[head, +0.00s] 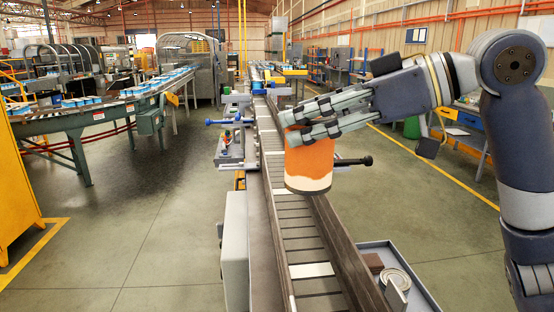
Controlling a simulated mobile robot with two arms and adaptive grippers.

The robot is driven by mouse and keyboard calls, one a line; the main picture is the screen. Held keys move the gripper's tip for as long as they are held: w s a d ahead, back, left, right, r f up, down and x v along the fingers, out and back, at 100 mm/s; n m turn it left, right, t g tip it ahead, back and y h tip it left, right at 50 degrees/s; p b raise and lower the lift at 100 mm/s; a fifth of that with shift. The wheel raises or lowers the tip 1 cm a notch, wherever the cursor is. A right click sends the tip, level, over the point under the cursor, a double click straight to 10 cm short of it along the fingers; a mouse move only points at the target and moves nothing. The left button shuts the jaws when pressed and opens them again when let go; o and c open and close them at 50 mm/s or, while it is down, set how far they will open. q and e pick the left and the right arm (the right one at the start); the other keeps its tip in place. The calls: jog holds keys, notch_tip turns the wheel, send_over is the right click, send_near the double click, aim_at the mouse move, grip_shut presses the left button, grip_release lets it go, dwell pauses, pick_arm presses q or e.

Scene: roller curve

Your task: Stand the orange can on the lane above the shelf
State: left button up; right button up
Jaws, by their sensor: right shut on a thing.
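The orange can (308,164), with a pale band near its bottom, is held upright in my right gripper (312,122). The fingers are closed around its upper part from the right. The can hangs over the lane (295,228), a slatted conveyor with dark and white slats between raised side rails. Whether its base touches the lane cannot be told for sure. The shelf (425,297) is a grey tray at the lane's lower right side. My left gripper is not in view.
A roll of tape (396,279) and a small brown block (373,262) lie on the shelf. A black-knobbed rod (353,161) sticks out right of the lane, a blue-knobbed one (222,122) left. Another conveyor (120,108) stands at left; floor between is clear.

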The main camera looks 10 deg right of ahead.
aim_at(317, 148)
jog(key=f, duration=0.2)
jog(key=d+f, duration=0.1)
jog(key=f, duration=0.1)
jog(key=shift+s+f, duration=0.2)
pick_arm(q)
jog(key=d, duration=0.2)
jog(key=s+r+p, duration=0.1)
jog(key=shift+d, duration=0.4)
pick_arm(e)
notch_tip(317, 148, down, 14)
jog(key=shift+a+r, duration=0.2)
jog(key=shift+r, duration=0.05)
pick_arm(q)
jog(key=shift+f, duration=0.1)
pick_arm(e)
jog(key=shift+w+f, duration=0.1)
jog(key=shift+f, duration=0.05)
jog(key=o, duration=1.3)
jog(key=shift+c, duration=0.2)
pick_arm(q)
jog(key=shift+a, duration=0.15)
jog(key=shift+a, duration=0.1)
